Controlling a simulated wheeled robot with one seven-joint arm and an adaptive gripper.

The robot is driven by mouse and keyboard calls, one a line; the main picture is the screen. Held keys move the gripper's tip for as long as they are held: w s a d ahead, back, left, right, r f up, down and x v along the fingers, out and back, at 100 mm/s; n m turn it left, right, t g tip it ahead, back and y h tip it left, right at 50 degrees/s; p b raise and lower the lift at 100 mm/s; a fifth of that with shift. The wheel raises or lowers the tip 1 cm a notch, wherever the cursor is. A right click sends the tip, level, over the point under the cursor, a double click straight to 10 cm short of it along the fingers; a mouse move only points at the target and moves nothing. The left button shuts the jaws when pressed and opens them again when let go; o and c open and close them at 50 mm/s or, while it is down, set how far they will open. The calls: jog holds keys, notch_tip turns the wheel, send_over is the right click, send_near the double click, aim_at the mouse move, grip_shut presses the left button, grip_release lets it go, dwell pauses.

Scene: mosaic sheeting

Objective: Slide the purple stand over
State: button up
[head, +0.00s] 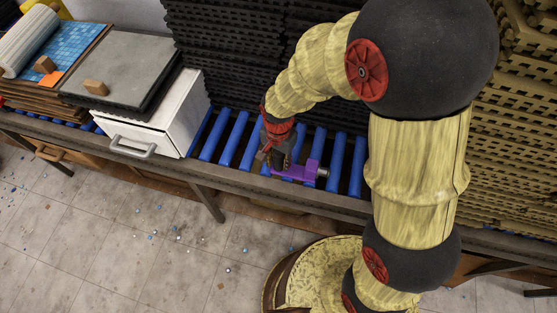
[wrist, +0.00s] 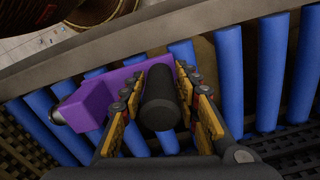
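The purple stand (head: 300,172) lies on the blue rollers close to the front rail of the bench. In the wrist view its purple body (wrist: 97,98) shows at the left, with a metal stub on its left end. A black upright cylinder (wrist: 160,100) rises at the stand. My gripper (head: 278,158) points down over the stand, and in the wrist view its two yellow-orange fingers (wrist: 160,82) lie on either side of the black cylinder. I cannot tell whether the fingers press on it.
A white drawer box (head: 158,122) with a grey slab (head: 130,65) on top stands left of the rollers (head: 236,138). Dark stacked sheets (head: 235,50) rise behind. Free rollers show on both sides of the stand. The front rail (head: 225,182) borders them.

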grip_shut()
dwell(0.3)
jog(key=shift+w+a+p, duration=0.6)
jog(key=shift+w+a, duration=0.8)
jog(key=shift+a, duration=2.45)
jog(key=shift+w+a+p, duration=0.55)
jog(key=shift+w+a, duration=0.8)
jog(key=shift+a, duration=2.45)
jog(key=shift+w+a+p, duration=0.6)
jog(key=shift+w+a, duration=0.8)
jog(key=shift+a, duration=2.45)
jog(key=shift+o, duration=2.4)
grip_release()
